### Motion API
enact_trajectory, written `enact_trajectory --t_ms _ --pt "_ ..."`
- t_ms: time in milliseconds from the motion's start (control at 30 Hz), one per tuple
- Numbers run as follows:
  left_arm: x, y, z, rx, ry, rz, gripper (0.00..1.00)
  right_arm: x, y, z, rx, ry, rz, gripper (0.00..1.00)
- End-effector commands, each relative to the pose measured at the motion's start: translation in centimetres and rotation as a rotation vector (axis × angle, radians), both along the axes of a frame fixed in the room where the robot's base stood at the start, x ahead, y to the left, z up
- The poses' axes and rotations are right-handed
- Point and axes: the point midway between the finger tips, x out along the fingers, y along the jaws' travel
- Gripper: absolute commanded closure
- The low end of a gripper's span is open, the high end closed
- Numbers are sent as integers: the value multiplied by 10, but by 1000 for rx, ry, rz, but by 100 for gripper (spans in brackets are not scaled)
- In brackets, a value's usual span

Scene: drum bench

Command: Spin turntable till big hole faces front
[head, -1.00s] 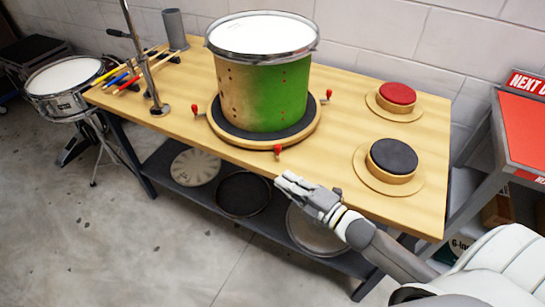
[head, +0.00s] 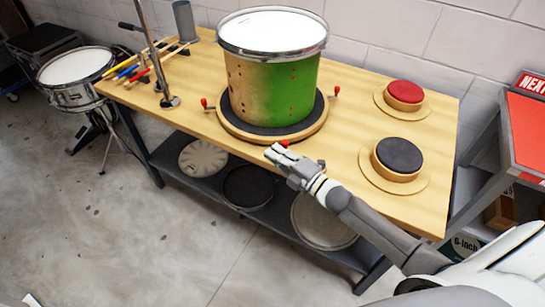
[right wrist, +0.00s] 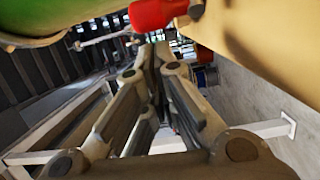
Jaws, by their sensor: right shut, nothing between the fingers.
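The turntable (head: 228,122) is a round wooden disc with a dark top and red knobs around its rim, including a left knob (head: 204,103) and a right knob (head: 337,90). A drum (head: 285,88), part tan and part green with a metal hoop, stands upright on it. Small dark holes show on its tan side; I cannot make out a big hole. My right gripper (head: 273,153) is shut and empty at the turntable's front edge, close to the front knob (head: 284,143). In the right wrist view a red knob (right wrist: 153,13) is just beyond the fingers; contact is unclear. My left gripper is not in view.
A red pad (head: 405,91) and a black pad (head: 399,155) sit on the bench (head: 345,160) at right. A metal stand (head: 156,60) and sticks (head: 130,72) are at left, beside a snare drum (head: 75,66). A red-topped cart (head: 540,130) stands at far right.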

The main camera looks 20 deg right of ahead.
Motion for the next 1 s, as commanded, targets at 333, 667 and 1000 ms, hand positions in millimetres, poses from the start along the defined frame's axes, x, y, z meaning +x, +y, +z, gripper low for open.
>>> enact_trajectory --t_ms 333,667,1000 --pt "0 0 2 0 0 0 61 1 -11 0 3 -1 0 100" --pt "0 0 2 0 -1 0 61 0 -14 0 1 -1 0 100" --pt "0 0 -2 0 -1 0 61 -8 -40 -1 -1 0 -1 100"
